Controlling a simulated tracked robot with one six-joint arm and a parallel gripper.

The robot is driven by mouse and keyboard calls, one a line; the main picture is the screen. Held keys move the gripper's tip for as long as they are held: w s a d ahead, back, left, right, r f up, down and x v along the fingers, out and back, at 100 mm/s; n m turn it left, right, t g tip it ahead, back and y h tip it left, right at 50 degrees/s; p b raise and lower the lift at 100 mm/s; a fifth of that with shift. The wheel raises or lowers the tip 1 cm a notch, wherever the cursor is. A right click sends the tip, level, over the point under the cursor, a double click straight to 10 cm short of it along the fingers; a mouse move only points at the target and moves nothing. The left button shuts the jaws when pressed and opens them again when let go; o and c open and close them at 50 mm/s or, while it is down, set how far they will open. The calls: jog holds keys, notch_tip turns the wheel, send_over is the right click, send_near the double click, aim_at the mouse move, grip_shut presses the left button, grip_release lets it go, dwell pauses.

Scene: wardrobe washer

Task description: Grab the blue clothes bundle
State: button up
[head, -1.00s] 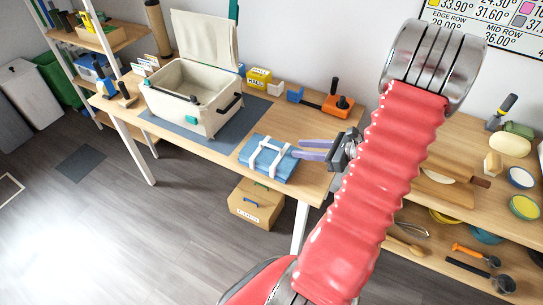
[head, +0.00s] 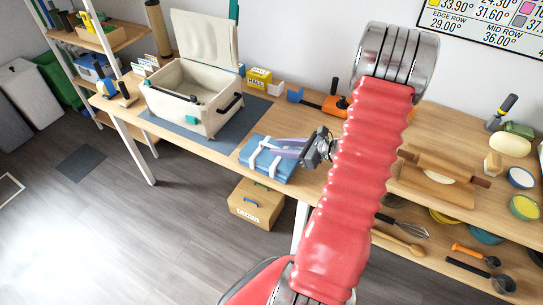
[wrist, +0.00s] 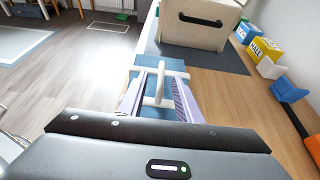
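The blue clothes bundle (head: 261,166) lies on the table's front edge, tied with white straps. In the wrist view its blue top (wrist: 175,65) shows ahead, with a white strap or handle (wrist: 159,85) standing up in the middle. My gripper (head: 277,148) has long pale-purple fingers reaching over the bundle from the right. In the wrist view the fingers stand apart on either side of the white strap. Whether they touch the bundle cannot be told. The bundle's near part is hidden behind my gripper's body.
An open white box (head: 182,110) with its lid up stands on a grey mat (head: 228,122) behind the bundle. A yellow block (head: 259,77) and an orange tool (head: 341,105) lie towards the wall. A cardboard box (head: 256,203) sits below the table.

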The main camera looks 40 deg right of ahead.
aim_at(270, 146)
jog(key=shift+w, duration=0.1)
jog(key=shift+x, duration=2.5)
jog(key=shift+d+f, duration=0.1)
jog(key=shift+c, duration=0.5)
grip_shut()
